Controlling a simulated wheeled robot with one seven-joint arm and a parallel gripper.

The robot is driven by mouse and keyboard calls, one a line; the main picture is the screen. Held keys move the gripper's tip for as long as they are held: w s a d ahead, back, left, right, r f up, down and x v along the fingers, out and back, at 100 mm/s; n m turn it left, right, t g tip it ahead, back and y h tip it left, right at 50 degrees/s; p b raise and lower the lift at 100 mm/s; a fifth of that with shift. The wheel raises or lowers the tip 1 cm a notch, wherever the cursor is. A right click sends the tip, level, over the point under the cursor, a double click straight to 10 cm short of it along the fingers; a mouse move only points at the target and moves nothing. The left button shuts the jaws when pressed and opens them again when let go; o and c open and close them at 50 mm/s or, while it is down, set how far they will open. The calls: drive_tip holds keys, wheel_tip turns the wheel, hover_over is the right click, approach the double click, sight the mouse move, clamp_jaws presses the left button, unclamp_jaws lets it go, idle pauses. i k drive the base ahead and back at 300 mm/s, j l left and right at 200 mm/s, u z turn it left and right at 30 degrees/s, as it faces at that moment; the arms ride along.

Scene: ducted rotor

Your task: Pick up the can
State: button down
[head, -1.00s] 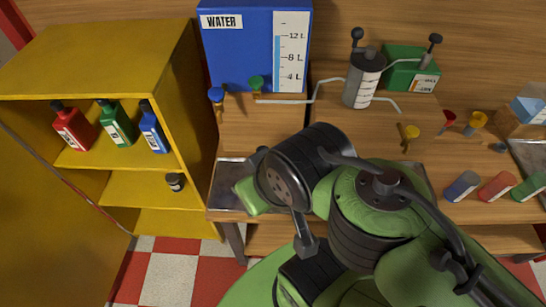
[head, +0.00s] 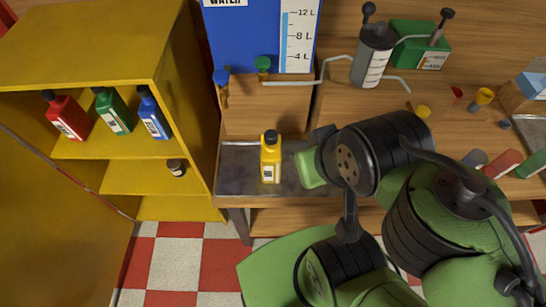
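A small dark can-like container with a pale label (head: 176,168) stands on the lower shelf of the yellow cabinet (head: 120,72). Several cylinders, one red (head: 503,163), lie at the right on the wooden bench; the frames do not settle which thing is the can. My green and black arm fills the lower right and reaches over the bench. No fingers of my gripper can be made out. The arm's visible end is well to the right of the small dark container and apart from it.
A yellow bottle (head: 270,160) stands on a grey metal tray (head: 235,182) left of my arm. Red (head: 67,117), green (head: 112,112) and blue (head: 153,120) bottles stand on the cabinet's upper shelf. A blue water tank (head: 245,35) is behind. Checkered floor (head: 185,262) is open at lower left.

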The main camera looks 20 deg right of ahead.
sight(271, 159)
drive_tip(key=j+u, duration=0.2)
drive_tip(key=j, duration=0.6)
drive_tip(key=j+u, duration=0.2)
drive_tip(key=j, duration=0.6)
drive_tip(key=i, duration=0.05)
